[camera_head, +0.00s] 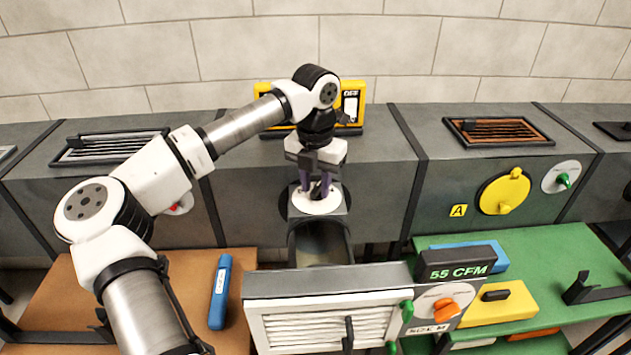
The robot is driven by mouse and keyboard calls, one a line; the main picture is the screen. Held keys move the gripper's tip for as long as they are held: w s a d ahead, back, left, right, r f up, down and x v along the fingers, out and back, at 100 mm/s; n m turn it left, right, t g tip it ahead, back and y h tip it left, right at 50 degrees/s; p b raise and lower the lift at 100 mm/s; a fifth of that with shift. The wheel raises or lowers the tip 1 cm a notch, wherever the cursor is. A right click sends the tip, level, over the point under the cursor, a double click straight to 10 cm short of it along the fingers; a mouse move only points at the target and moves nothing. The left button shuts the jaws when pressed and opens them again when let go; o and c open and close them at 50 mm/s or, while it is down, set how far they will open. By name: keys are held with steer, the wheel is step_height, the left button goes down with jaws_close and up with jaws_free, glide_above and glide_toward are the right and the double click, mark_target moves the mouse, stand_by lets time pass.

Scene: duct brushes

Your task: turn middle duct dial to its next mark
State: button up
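The middle duct dial (318,205) is a white disc on the front of the grey middle duct, above an open chute. A small dark knob shows at its centre. My gripper (317,190) points down at the dial from above, with its purple fingers on either side of the dark knob. The fingers are apart and overlap the disc in the picture. I cannot tell whether they press on the knob. The fingers and wrist hide the upper part of the dial, and its marks are too small to read.
A yellow switch box marked OFF (352,104) stands behind my wrist. A dial with a green knob (563,180) and a yellow disc (504,193) are on the right duct. A vent unit (330,326) with an orange-knobbed dial and a 55 CFM display (458,269) stands in front.

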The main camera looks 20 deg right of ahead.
mark_target(315, 188)
jaws_close()
steer(key=shift+f+m+b, duration=0.1)
steer(key=shift+m+b, duration=0.45)
steer(key=shift+m, duration=0.25)
steer(key=m, duration=0.4)
steer(key=shift+w+b, duration=0.15)
steer(key=shift+b, duration=0.25)
steer(key=shift+o, duration=0.7)
jaws_free()
step_height(315, 188, up, 14)
steer(key=b, duration=0.1)
